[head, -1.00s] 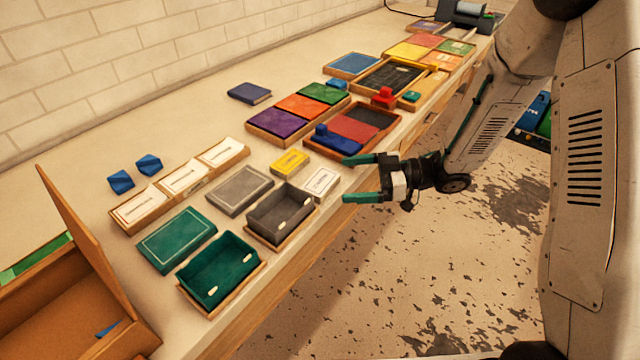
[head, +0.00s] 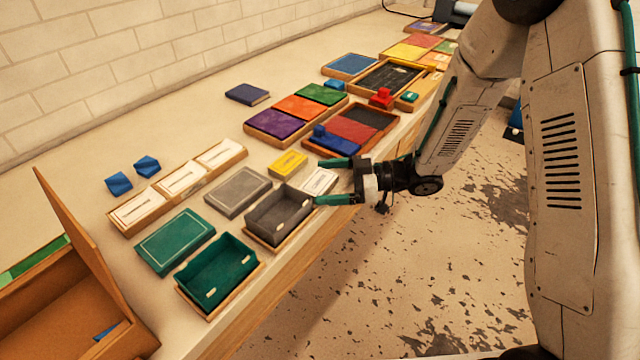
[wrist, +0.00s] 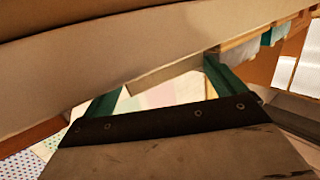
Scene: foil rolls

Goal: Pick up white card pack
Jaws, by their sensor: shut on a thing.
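The white card pack (head: 319,181) lies at the front edge of the table, right of the grey open box. My gripper (head: 325,181) reaches in from the right, its two green fingers on either side of the pack, shut on it. In the wrist view the green fingers (wrist: 160,90) show with a pale block between them, which seems to be the pack. The pack still looks level at table height; I cannot tell whether it touches the table.
The grey open box (head: 280,215) stands close on the left, near the lower finger. A yellow pack (head: 288,163) lies just behind. The tray with blue and red blocks (head: 345,135) is behind to the right. The green open box (head: 218,272) is nearer. Floor right of the table is free.

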